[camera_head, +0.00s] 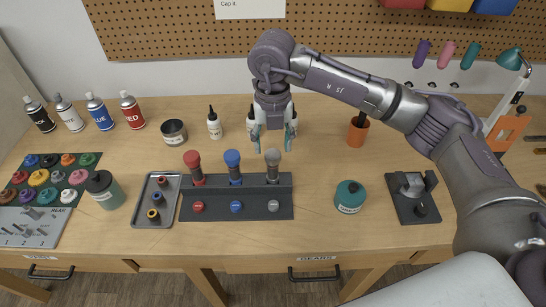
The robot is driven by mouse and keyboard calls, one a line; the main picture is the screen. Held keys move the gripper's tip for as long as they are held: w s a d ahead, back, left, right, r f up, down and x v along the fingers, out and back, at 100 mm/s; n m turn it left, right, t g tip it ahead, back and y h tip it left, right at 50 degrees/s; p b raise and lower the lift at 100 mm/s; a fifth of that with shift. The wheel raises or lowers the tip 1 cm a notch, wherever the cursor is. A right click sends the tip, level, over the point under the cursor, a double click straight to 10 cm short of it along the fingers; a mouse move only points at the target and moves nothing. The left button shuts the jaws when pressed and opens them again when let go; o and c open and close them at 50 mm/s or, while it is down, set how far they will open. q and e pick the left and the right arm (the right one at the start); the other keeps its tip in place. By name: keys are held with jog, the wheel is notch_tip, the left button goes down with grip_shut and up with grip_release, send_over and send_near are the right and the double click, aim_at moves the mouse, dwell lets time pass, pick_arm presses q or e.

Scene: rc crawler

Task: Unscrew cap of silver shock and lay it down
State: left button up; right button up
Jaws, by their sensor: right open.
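The silver shock (272,174) stands upright at the right end of a dark grey stand (220,192). A grey rounded cap (272,156) is on its top. My right gripper (272,142) is open, pointing down, with its fingers apart just above and behind this cap in the picture. I cannot tell the exact gap between the fingertips and the cap. Nothing shows between the fingers. A red-capped shock (194,168) and a blue-capped shock (233,168) stand to the left in the same stand. My left gripper is not in view.
Red, blue and grey discs (273,206) mark the stand's front. A metal tray (167,221) with small rings lies to its left. A green jar (350,196) stands to its right. The tabletop (318,190) between stand and green jar is clear.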

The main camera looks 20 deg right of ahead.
aim_at(273, 154)
dwell(0.3)
jog(key=shift+f+b, duration=1.15)
jog(key=shift+f, duration=0.25)
jog(key=c, duration=1)
jog(key=shift+n+b, duration=0.3)
jog(key=shift+b, duration=0.05)
jog(key=shift+f+n+b, duration=0.1)
jog(key=shift+n+b, duration=0.6)
jog(key=shift+n, duration=0.8)
jog(key=shift+r+n, duration=0.2)
jog(key=shift+n, duration=0.1)
jog(key=shift+b, duration=0.3)
